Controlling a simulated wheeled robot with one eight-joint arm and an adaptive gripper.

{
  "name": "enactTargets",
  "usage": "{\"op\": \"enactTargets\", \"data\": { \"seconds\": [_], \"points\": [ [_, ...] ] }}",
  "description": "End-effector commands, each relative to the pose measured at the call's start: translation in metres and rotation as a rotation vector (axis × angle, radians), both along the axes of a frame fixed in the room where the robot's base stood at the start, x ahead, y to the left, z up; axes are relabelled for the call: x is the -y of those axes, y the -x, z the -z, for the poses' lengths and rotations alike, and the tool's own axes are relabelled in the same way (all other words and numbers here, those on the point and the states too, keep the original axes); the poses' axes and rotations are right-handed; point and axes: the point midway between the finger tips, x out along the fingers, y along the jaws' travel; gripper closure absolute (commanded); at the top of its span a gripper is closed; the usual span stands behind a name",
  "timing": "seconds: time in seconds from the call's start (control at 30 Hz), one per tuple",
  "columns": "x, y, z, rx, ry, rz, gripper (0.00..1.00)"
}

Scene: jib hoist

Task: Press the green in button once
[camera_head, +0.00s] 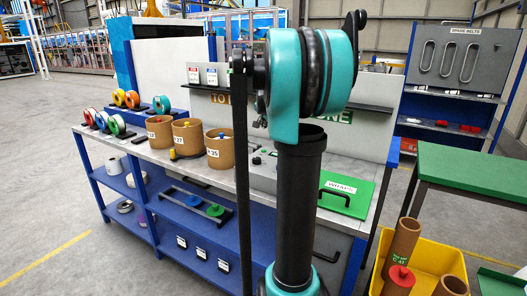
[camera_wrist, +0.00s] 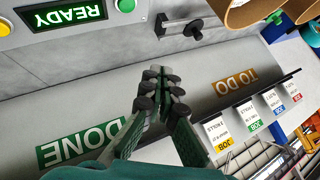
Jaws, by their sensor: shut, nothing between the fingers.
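In the wrist view, a round green button (camera_wrist: 126,5) sits at the top edge, on a grey panel beside a lit green READY display (camera_wrist: 75,14). The button is partly cut off by the frame, and no label on it can be read. A round yellow button (camera_wrist: 5,28) is at the top left corner. My gripper (camera_wrist: 162,85) is shut and empty, its fingertips together below and to the right of the green button in the picture, apart from it. In the head view my arm covers much of the bench, and the green button and gripper cannot be made out.
A black bracket (camera_wrist: 180,27) projects near the fingertips in the wrist view. DONE (camera_wrist: 80,142) and TO DO (camera_wrist: 235,87) signs mark the board, with job cards on a ledge. Cardboard tubs (camera_head: 188,137) stand on the bench; a yellow bin (camera_head: 436,258) stands at right.

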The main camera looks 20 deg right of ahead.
Motion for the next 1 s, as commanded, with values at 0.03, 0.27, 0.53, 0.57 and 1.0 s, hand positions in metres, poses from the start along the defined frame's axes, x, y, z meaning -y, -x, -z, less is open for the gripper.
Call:
{"op": "enactTargets", "data": {
  "seconds": [0.03,0.27,0.53,0.57,1.0],
  "points": [
    [0.000,0.000,0.000,0.000,0.000,0.000,1.00],
    [0.000,0.000,0.012,0.000,0.000,0.000,1.00],
    [0.000,0.000,0.047,0.000,0.001,-0.001,1.00],
    [0.000,0.000,0.051,0.000,0.001,-0.001,1.00],
    [0.000,0.000,0.087,0.000,0.001,-0.001,1.00]
  ]
}}
